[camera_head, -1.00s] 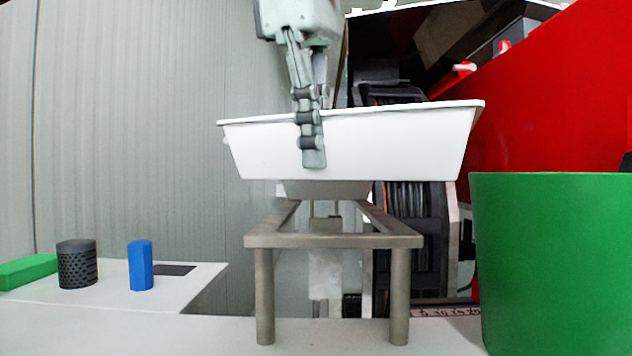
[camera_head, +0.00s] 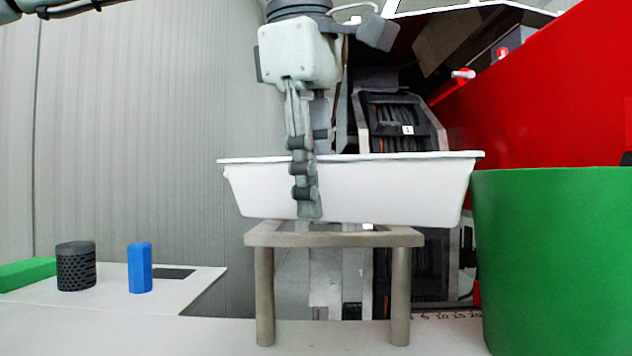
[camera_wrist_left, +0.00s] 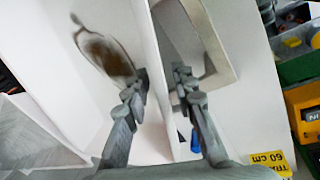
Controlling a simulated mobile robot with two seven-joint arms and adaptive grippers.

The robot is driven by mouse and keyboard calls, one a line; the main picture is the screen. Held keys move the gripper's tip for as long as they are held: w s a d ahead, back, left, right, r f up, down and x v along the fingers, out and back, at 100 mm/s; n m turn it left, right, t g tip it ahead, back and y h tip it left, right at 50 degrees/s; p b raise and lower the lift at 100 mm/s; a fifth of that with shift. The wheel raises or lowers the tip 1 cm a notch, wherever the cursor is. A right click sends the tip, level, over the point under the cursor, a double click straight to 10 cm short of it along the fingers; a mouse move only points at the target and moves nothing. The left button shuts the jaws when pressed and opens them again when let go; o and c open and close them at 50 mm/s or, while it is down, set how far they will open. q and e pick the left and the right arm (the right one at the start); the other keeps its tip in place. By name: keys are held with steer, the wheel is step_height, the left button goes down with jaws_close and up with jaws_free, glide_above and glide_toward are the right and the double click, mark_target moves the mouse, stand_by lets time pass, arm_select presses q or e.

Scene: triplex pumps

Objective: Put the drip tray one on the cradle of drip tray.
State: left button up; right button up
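Drip tray one (camera_head: 390,190) is a white rectangular tray, held level. My left gripper (camera_head: 305,215) comes down from above and is shut on its near wall. In the left wrist view my left gripper (camera_wrist_left: 160,80) has one finger on each side of the white wall, and the tray (camera_wrist_left: 85,95) has a brown stain inside. The cradle of drip tray (camera_head: 335,240) is a grey metal frame on legs. The tray is just above or at the cradle's top bar; I cannot tell whether they touch. The tray hides the rear of the cradle. My right gripper is not in view.
A large green container (camera_head: 555,260) stands close to the right of the tray. A red panel (camera_head: 550,90) is behind it. A blue block (camera_head: 140,268), a black perforated cup (camera_head: 76,266) and a green block (camera_head: 25,273) sit on the white surface at left.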

arm_select(q)
steer(key=shift+r, duration=0.5)
steer(key=p+v, duration=0.3)
steer(key=v, duration=0.8)
steer(key=shift+s+r, duration=0.15)
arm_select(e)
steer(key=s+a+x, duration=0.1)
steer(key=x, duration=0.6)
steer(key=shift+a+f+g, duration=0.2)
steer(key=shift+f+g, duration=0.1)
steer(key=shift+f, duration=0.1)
